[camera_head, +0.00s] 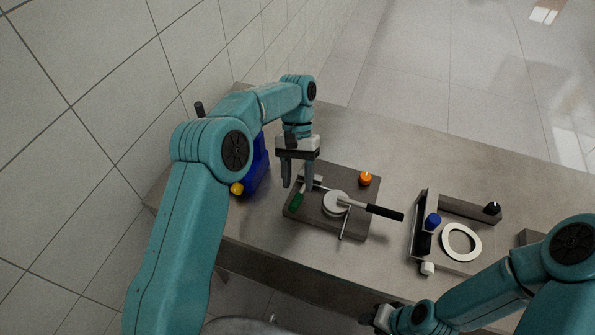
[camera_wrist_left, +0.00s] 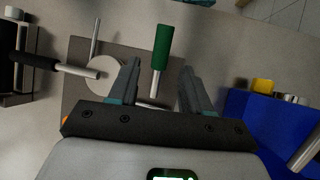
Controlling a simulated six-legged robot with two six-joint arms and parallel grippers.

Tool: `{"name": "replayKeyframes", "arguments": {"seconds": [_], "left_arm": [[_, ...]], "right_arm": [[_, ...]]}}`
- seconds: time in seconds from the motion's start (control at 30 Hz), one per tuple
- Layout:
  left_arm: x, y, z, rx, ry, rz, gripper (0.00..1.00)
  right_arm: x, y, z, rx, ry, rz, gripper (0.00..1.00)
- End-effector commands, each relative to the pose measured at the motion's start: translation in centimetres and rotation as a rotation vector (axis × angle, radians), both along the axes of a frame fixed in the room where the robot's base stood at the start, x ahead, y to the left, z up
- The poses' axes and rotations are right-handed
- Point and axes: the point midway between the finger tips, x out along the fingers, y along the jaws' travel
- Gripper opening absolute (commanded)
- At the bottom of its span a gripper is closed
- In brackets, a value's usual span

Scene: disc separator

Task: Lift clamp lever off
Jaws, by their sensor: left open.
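A dark grey plate (camera_head: 325,225) on the bench carries a round pale disc part (camera_head: 336,203) and two levers. One lever has a green handle (camera_head: 297,200); the other has a black handle (camera_head: 384,212) pointing right. I cannot tell by label which is the clamp lever. My left gripper (camera_head: 299,188) is open and points down over the plate's left part, close to the green handle. In the left wrist view the green handle (camera_wrist_left: 162,47) and its metal rod appear between the two fingers, not gripped. My right gripper (camera_head: 380,318) shows only partly at the bottom edge.
An orange knob (camera_head: 365,178) stands at the plate's far corner. A blue container (camera_head: 256,170) with a yellow cap is close left of my left gripper. At right, a tray (camera_head: 470,207) holds a white ring (camera_head: 461,242) and a blue-capped item (camera_head: 432,221). The bench behind the plate is clear.

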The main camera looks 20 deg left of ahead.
Motion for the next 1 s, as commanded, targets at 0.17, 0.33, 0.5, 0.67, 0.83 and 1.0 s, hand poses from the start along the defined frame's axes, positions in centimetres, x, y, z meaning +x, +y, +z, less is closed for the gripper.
{"name": "replayKeyframes", "arguments": {"seconds": [0.17,0.33,0.5,0.67,0.83,1.0], "left_arm": [[1.2,0.4,2.0,0.000,-0.002,0.000,0.48],[1.7,0.6,3.0,0.000,-0.001,-0.001,0.48],[1.7,0.6,3.2,-0.001,0.001,-0.001,0.48],[1.7,0.7,3.2,-0.001,0.000,-0.001,0.48],[1.7,0.6,3.2,0.000,0.000,0.000,0.48],[1.7,0.7,3.2,0.000,0.000,0.000,0.48]], "right_arm": [[0.0,0.0,-0.4,0.000,0.000,0.000,0.43],[0.0,0.0,-0.5,0.000,0.000,0.000,0.43],[0.0,0.0,-0.5,0.000,0.000,0.000,0.43],[0.0,0.0,-0.5,0.000,0.000,0.000,0.43],[0.0,0.0,-0.5,0.000,0.000,0.000,0.43],[0.0,0.0,-0.5,0.000,0.000,0.000,0.43]]}}
